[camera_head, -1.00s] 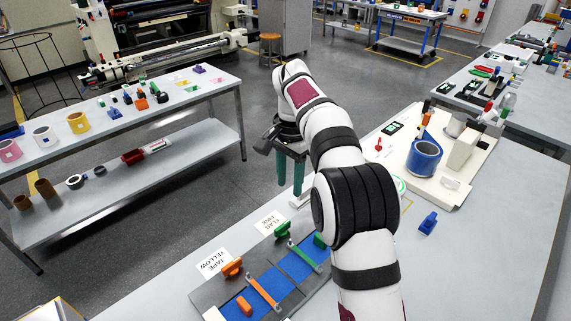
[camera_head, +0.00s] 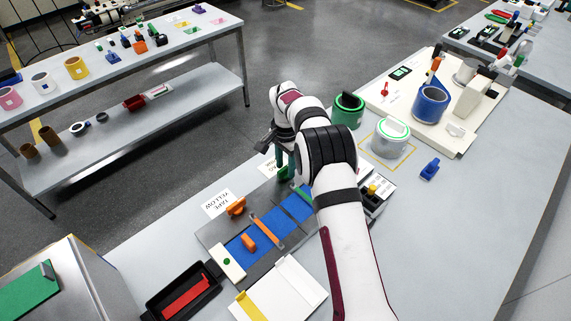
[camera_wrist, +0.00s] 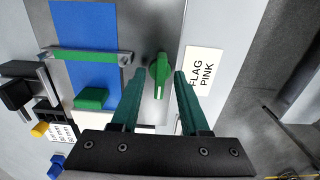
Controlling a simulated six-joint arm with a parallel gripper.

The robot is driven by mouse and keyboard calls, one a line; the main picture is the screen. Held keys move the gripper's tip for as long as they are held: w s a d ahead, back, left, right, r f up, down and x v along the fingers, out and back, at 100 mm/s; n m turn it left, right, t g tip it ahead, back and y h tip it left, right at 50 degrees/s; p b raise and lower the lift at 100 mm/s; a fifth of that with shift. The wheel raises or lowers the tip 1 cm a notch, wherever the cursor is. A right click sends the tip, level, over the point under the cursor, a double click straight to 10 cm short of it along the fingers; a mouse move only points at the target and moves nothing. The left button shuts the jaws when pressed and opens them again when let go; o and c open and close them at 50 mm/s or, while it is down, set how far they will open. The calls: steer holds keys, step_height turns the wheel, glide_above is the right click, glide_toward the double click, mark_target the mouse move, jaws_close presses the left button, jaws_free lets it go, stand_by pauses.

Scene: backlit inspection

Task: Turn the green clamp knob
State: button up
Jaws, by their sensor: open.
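The green clamp knob (camera_wrist: 159,76) stands upright on the grey plate in the wrist view, its long grip lying between my fingertips. In the head view the knob (camera_head: 283,173) shows just below my fingers, partly covered by them. My gripper (camera_wrist: 161,70) is open, with one teal finger on each side of the knob and a gap visible on both sides. My gripper also shows in the head view (camera_head: 285,163). The green clamp bar (camera_wrist: 92,56) lies across the blue strip (camera_wrist: 88,20), left of the knob in the wrist view.
A FLAG PINK card (camera_wrist: 203,68) lies right of the knob, near the table edge. A loose green block (camera_wrist: 92,97) lies near the left finger. An orange knob (camera_head: 237,206) and orange bar (camera_head: 265,231) sit on the same fixture.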

jaws_close()
steer(key=shift+n, duration=0.3)
stand_by(0.3)
steer(key=n, duration=0.3)
steer(key=shift+n, duration=0.3)
steer(key=n, duration=0.4)
steer(key=shift+n, duration=0.3)
steer(key=n, duration=0.4)
steer(key=shift+w+n, duration=0.1)
steer(key=shift+n, duration=2.4)
jaws_free()
